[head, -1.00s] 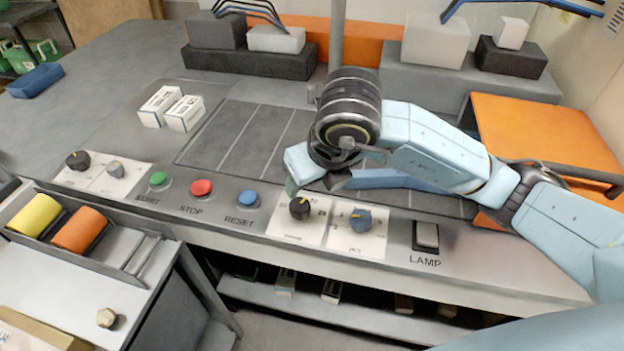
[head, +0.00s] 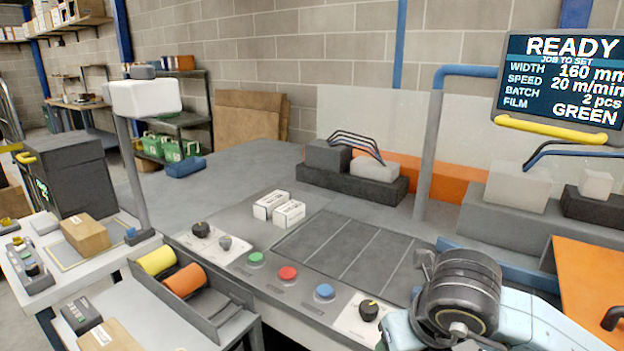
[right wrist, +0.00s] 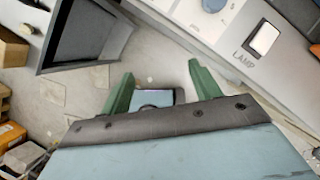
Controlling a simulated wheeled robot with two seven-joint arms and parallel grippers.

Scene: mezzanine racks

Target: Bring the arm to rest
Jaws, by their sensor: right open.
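My right arm shows at the lower right of the head view, with its dark ringed wrist joint over the front of the machine panel. Its fingers are cut off or hidden there. In the right wrist view my right gripper (right wrist: 157,88) has its two green fingers spread apart with nothing between them. It is over the floor in front of the panel, with the white lamp switch (right wrist: 264,39) up to the right. My left gripper is not in view.
The panel has green (head: 256,259), red (head: 288,273) and blue (head: 325,292) buttons. Two white boxes (head: 288,214) stand behind them. A tray holds a yellow roll (head: 157,261) and an orange roll (head: 185,280). A grey post (head: 428,150) and a screen (head: 561,80) rise at the right.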

